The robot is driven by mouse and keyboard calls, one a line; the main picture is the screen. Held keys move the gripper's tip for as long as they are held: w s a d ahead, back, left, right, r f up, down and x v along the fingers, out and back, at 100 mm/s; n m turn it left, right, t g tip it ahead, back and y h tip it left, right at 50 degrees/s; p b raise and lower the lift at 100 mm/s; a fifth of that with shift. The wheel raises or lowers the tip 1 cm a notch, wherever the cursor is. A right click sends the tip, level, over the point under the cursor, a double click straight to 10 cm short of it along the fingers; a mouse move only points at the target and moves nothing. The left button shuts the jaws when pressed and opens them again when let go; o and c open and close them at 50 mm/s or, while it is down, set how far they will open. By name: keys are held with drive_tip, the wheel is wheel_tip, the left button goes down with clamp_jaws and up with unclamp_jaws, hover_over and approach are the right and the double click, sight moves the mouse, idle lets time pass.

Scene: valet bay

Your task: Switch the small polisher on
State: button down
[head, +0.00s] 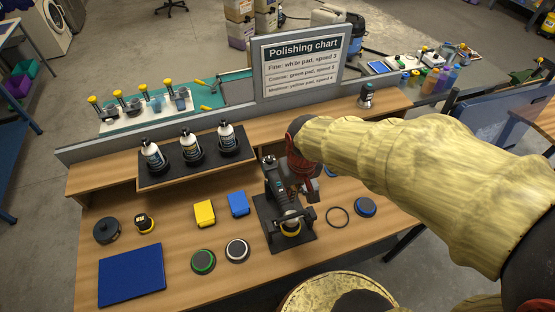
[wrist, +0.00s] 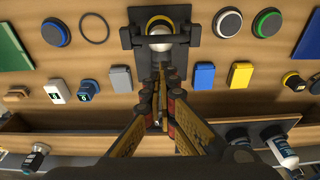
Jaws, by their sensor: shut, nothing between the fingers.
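The small polisher (head: 278,196) is a dark tool lying on a black stand (head: 304,238) on the wooden bench, its yellow-edged pad end toward the front. In the wrist view the polisher (wrist: 160,42) shows at top centre on its stand, pale round end visible. My gripper (head: 296,180) is over the rear of the polisher body. In the wrist view my gripper (wrist: 163,92) has its fingers together with nothing held, in line with the handle. I cannot tell whether the fingertips touch it. The switch is hidden or too small to make out.
A yellow block (head: 204,213) and a blue block (head: 238,204) lie left of the polisher. Green-rimmed (head: 203,261) and white-rimmed (head: 237,250) pads lie in front. A black ring (head: 338,217) and blue pad (head: 365,206) lie right. Bottles (head: 190,145) and a polishing chart (head: 304,66) stand behind.

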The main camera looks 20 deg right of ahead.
drive_tip(key=t+p, duration=0.2)
drive_tip(key=p, duration=0.1)
approach(276, 176)
drive_tip(key=v, duration=0.4)
drive_tip(key=b+x, duration=0.1)
drive_tip(key=x, duration=0.9)
